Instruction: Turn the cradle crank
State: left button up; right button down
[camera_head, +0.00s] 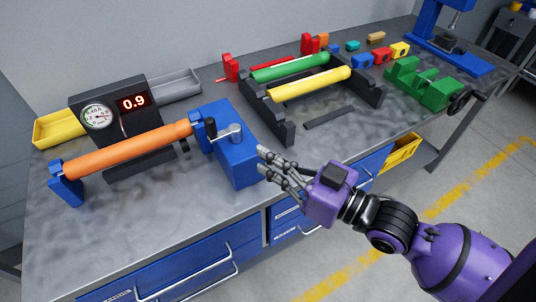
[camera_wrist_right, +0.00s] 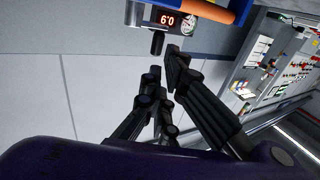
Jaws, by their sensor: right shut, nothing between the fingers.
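An orange roller (camera_head: 130,149) runs left from the housing to a blue end bracket (camera_head: 66,187). My right gripper (camera_head: 264,165) is shut and empty, just right of the housing's front end; I cannot tell whether it touches. In the right wrist view, my right gripper (camera_wrist_right: 164,66) points toward the orange roller (camera_wrist_right: 210,11). The crank cannot be made out there. My left gripper is not in view.
A black frame (camera_head: 287,128) with green and yellow rollers stands right of the crank. Blue drawers (camera_head: 200,274) are below the bench.

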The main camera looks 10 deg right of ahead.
jog(key=p, duration=0.2)
send_near(213, 130)
jog(key=x, duration=0.5)
jog(key=shift+a+r, duration=0.2)
jog(key=shift+w+a, duration=0.25)
jog(key=shift+w, duration=0.1)
jog(key=shift+w+a+f, duration=0.15)
jog(key=shift+w+a, duration=0.1)
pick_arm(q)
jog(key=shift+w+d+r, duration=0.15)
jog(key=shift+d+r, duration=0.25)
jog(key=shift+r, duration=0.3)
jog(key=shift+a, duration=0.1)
